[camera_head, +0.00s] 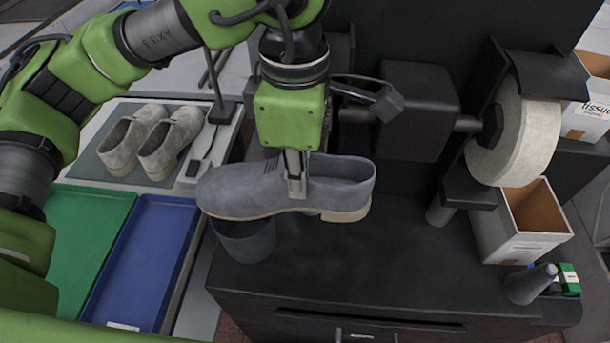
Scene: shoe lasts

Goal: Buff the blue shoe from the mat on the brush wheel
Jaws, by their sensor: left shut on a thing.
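My left gripper (296,186) is shut on the side of a blue-grey shoe (240,188) near its middle. The shoe hangs above the dark bench, toe to the left and heel to the right, sole down. The pale brush wheel (522,135) is at the right, on the shaft of a dark motor housing (412,108), well apart from the shoe. The mat (97,171) at the left carries a pair of light grey-beige shoes (160,143). My right gripper is not in view.
A green tray (85,225) and a blue tray (146,262) lie at the left, both empty. A dark bin (245,240) is below the shoe's toe. An open cardboard box (521,225) and a grey cone-shaped object (530,283) are at the right. The bench top (385,270) is clear in front.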

